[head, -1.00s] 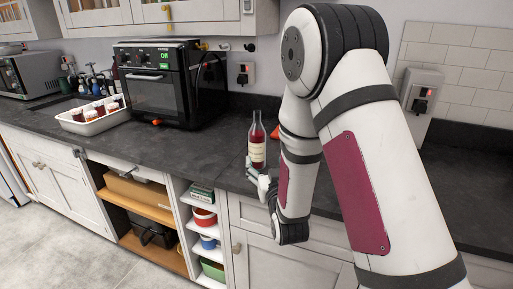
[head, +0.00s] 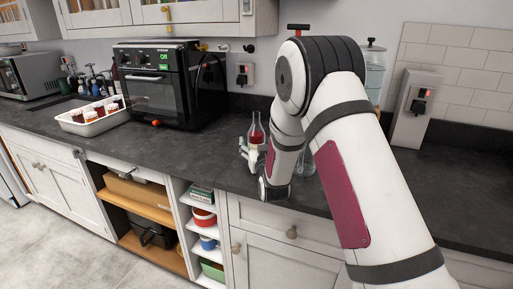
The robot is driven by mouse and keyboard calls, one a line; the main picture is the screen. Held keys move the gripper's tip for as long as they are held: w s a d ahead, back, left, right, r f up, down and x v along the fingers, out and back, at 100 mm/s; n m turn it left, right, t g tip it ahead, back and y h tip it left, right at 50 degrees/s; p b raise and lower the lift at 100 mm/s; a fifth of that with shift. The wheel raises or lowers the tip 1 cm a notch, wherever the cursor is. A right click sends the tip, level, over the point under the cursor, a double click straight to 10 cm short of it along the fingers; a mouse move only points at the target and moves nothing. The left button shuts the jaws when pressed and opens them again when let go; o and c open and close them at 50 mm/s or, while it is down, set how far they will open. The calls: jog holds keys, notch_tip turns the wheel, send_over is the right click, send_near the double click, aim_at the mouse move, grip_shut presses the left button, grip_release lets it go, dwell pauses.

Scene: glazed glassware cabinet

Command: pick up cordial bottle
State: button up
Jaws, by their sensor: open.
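The cordial bottle (head: 257,135) stands upright on the dark counter, clear glass at the neck with red liquid below. My gripper (head: 251,152) is open at the lower part of the bottle and covers most of its label and base. From this view I cannot tell whether the fingers touch the glass. My forearm hides the counter just right of the bottle.
A white tray (head: 92,121) of jars stands left, beside a black oven (head: 158,85). A clear glass vessel (head: 307,166) shows partly behind my arm, close to the bottle. A lidded glass jar (head: 375,68) stands farther back. The counter between oven and bottle is clear.

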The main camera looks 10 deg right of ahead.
aim_at(257, 116)
jog(key=shift+w, duration=0.15)
grip_shut()
jog(key=shift+r, duration=0.1)
notch_tip(257, 116, up, 10)
jog(key=shift+r, duration=0.1)
dwell(0.5)
